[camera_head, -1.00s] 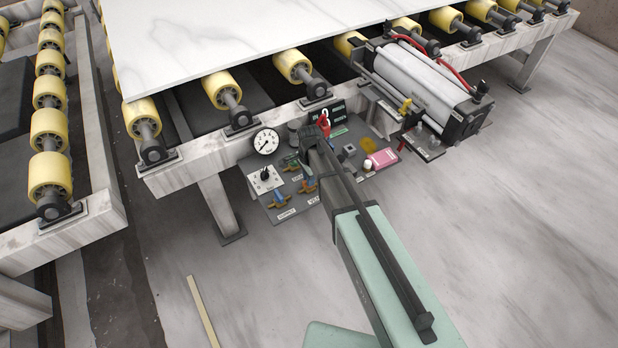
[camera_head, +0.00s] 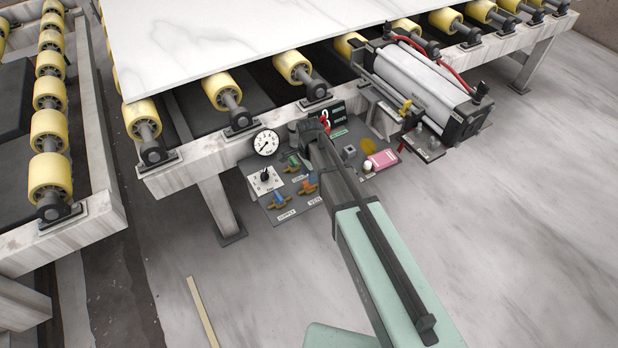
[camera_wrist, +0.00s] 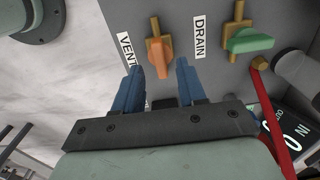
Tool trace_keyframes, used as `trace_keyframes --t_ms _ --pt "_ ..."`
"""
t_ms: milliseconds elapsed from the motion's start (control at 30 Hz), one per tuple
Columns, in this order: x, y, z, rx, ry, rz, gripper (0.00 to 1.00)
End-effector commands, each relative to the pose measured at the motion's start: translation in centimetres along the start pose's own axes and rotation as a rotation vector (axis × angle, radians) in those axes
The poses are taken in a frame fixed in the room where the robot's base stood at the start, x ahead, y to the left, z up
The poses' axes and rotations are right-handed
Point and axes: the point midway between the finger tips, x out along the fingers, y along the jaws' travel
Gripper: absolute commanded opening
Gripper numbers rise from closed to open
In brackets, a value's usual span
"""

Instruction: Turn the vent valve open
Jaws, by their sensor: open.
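The vent valve has an orange handle (camera_head: 307,186) on a brass-coloured body, and the VENT label (camera_head: 314,202) lies beside it on the grey panel. In the wrist view the vent valve's orange handle (camera_wrist: 161,60) sits just ahead of my gripper (camera_wrist: 160,75), roughly in line with the gap between its blue fingers. The fingers are apart and nothing is held. Whether either finger touches the handle cannot be told. In the head view my gripper hangs over the panel, and its fingertips are hidden behind the wrist.
The green-handled drain valve (camera_wrist: 250,40) is close by on the right in the wrist view. The blue-handled supply valve (camera_head: 280,200), a gauge (camera_head: 265,142) and a switch box (camera_head: 265,180) share the panel (camera_head: 262,208). A red part (camera_wrist: 275,115) stands near the right finger.

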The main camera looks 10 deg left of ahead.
Motion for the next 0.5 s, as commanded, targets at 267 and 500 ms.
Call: trace_keyframes --t_ms 267,500 --pt "-4.7 0.0 0.0 0.0 0.001 -0.002 0.4" --pt "-8.2 0.0 0.0 0.0 0.0 -0.002 0.4"
